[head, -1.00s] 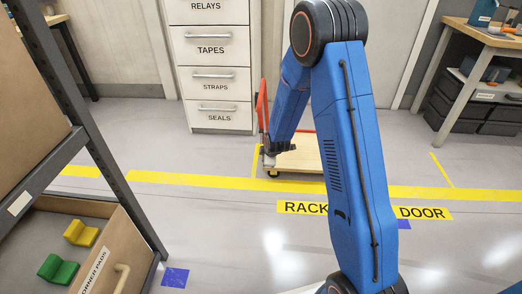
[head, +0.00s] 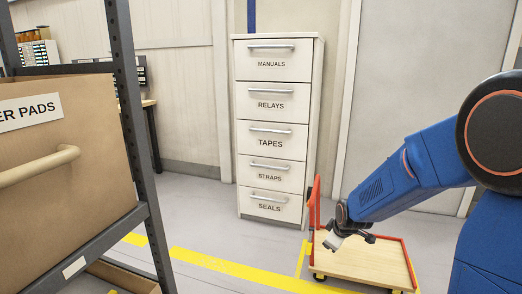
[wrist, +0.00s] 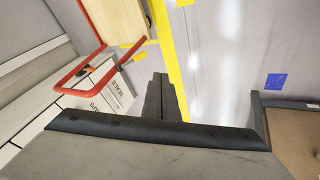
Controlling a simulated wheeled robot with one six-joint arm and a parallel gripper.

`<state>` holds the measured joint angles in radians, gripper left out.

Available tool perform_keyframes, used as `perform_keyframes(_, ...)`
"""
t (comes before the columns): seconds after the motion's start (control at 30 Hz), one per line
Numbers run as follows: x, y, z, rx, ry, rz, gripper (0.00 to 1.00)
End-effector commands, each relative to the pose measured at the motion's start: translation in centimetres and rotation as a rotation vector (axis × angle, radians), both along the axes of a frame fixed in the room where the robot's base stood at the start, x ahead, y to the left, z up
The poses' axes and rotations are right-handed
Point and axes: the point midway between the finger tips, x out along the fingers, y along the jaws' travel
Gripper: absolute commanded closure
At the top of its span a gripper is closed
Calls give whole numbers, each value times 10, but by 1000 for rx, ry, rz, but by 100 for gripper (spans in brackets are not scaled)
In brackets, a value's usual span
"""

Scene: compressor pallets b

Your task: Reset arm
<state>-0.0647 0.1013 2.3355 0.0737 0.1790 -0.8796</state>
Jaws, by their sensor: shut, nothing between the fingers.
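My gripper (head: 334,240) is shut and empty. In the head view it hangs at the end of my blue arm, in front of the wooden platform of a red-handled cart (head: 365,262). In the wrist view the closed fingers (wrist: 163,97) point out over the grey floor, with nothing between them. The cart's red handle (wrist: 78,75) and its wooden deck (wrist: 115,20) show at the upper left there, apart from the fingers.
A white drawer cabinet (head: 273,130) labelled MANUALS to SEALS stands against the wall. A dark rack (head: 130,120) with a cardboard bin (head: 80,190) is close at the left. Yellow tape (head: 215,267) crosses the floor. Grey floor between rack and cart is clear.

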Motion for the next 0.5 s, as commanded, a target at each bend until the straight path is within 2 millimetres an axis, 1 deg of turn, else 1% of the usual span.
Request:
perform_keyframes(0.03,-11,-2,13,14,0,-23,100)
perform_keyframes(0.2,-48,-7,48,64,17,-112,100)
perform_keyframes(0.37,-86,-12,76,109,34,-199,100)
perform_keyframes(0.5,-121,-16,98,147,48,-275,100)
